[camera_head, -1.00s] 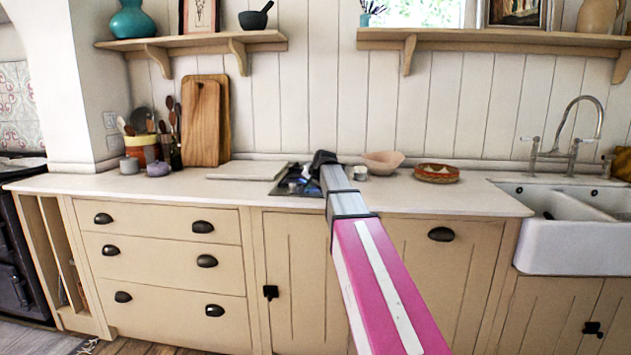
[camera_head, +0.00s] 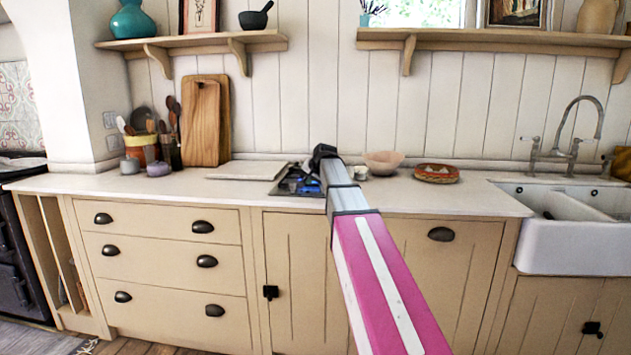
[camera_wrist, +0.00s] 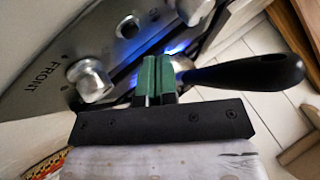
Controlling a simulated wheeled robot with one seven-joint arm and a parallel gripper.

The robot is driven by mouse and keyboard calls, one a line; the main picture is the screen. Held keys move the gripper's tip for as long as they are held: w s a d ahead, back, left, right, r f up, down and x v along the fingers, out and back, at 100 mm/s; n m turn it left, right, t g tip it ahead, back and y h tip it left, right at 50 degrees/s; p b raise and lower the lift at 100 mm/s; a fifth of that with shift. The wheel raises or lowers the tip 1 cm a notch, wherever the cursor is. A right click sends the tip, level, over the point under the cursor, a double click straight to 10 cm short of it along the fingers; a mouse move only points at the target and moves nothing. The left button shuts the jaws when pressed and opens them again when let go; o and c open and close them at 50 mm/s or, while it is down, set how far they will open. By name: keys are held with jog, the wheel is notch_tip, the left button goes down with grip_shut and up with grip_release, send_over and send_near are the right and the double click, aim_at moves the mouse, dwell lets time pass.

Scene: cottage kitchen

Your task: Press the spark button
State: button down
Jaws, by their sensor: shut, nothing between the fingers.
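The gas hob (camera_head: 298,183) is on the counter, partly hidden by my arm in the head view. In the wrist view its metal panel (camera_wrist: 52,62) is marked FRONT and carries a knob (camera_wrist: 91,80), a second knob (camera_wrist: 195,10), and a small round piece (camera_wrist: 128,27) between them that looks like the spark button. Blue light like flame glows behind the fingers. My gripper (camera_wrist: 156,72) has green fingers, shut and empty, over the panel near the first knob. I cannot tell whether the tips touch anything. In the head view the fingers are hidden.
A black-handled pan (camera_wrist: 250,72) is close to my fingers on the right in the wrist view. Shelves (camera_head: 190,42) hang above.

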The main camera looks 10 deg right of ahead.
jog(key=shift+r, duration=2.3)
